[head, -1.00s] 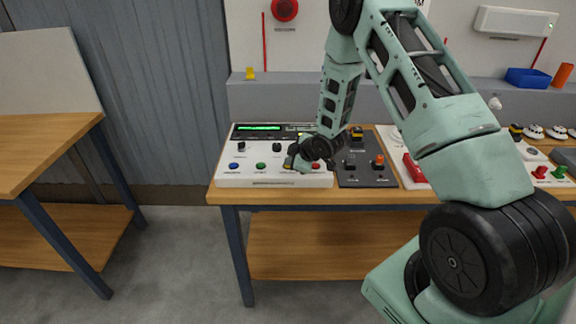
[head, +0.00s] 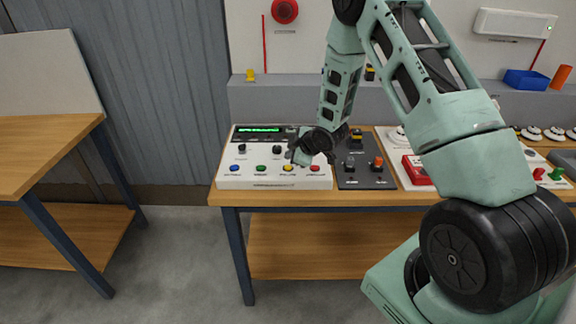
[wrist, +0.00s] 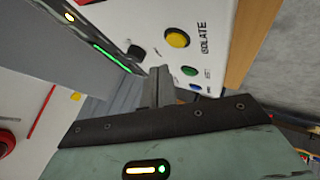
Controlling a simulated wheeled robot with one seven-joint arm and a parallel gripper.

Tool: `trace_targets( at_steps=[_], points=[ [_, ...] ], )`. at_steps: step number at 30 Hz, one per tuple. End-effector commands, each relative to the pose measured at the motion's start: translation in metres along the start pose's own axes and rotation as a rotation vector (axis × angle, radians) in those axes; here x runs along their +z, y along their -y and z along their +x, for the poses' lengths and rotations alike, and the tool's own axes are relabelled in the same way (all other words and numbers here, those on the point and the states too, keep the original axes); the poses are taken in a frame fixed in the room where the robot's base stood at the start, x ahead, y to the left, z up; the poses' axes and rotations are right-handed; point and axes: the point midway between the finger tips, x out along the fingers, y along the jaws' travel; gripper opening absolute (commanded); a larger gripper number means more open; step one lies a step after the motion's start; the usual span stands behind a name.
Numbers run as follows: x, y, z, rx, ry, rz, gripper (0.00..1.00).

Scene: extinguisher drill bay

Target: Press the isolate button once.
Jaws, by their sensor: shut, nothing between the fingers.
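The yellow isolate button (head: 288,168) sits in the front row of the white control panel (head: 226,181), between a green and a red button. In the wrist view the yellow button (wrist: 177,39) stands beside the printed word ISOLATE. My gripper (head: 300,158) is shut and empty, tilted down over the panel just behind and right of the yellow button. Its closed fingertips (wrist: 159,88) also show in the wrist view, apart from the button in the picture. Whether the button is pushed in cannot be told.
Blue (head: 234,168), green (head: 261,168) and red (head: 314,168) buttons share the front row. Black knobs (head: 277,149) and a green-lit display (head: 259,130) are behind. A dark panel (head: 365,180) with switches stands close on the right.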

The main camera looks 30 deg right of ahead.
Motion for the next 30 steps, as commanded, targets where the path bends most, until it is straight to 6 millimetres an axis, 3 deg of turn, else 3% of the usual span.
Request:
trace_targets(
  at_steps=[9, 30],
  points=[
    [-0.016, -0.016, -0.023, 0.000, 0.001, 0.002, 0.00],
    [-0.016, -0.016, -0.023, -0.001, 0.001, 0.001, 0.00]
  ],
)
